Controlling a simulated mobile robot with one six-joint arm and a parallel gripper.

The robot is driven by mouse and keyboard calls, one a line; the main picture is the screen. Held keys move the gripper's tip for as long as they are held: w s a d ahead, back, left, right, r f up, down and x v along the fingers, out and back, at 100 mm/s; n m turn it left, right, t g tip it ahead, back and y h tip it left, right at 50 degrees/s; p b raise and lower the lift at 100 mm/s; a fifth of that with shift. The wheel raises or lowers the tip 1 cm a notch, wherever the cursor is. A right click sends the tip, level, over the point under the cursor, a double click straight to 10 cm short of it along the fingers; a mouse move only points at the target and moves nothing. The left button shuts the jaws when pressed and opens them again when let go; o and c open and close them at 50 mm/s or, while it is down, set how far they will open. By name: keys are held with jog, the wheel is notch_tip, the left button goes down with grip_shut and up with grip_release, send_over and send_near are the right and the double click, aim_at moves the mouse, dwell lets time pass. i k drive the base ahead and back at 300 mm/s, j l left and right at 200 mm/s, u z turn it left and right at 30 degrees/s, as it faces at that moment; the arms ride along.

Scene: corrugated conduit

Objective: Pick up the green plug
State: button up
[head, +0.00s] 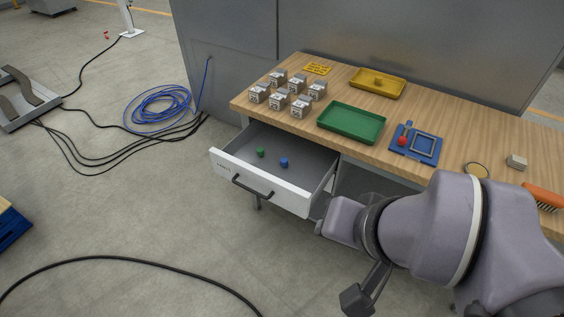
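The green plug (261,152) is a small green piece inside the open drawer (240,183), towards its back left. A similar blue plug (284,162) lies to its right in the same drawer. My arm fills the lower right of the head view.
The wooden workbench (460,130) carries several grey-white blocks (280,92), a green tray (352,122), a yellow tray (378,84), a blue board (416,144) and an orange brush (545,197). The drawer front has a dark handle (252,188). Cables lie on the floor; the floor before the drawer is clear.

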aim_at(260, 152)
jog(key=u, duration=4.5)
jog(key=z, duration=4.15)
jog(key=i+j+z, duration=0.25)
jog(key=i+j, duration=0.3)
jog(key=i+j+z, duration=0.15)
jog(key=i+j, duration=0.15)
jog(key=i+j+z, duration=0.15)
jog(key=i+j, duration=0.15)
jog(key=i+j+z, duration=0.1)
jog(key=j, duration=0.3)
jog(key=i+j+z, duration=0.15)
jog(key=i+j, duration=0.2)
jog(key=i+j+z, duration=0.15)
jog(key=j, duration=0.3)
jog(key=i+j+z, duration=0.15)
jog(key=j, duration=0.3)
jog(key=i, duration=0.1)
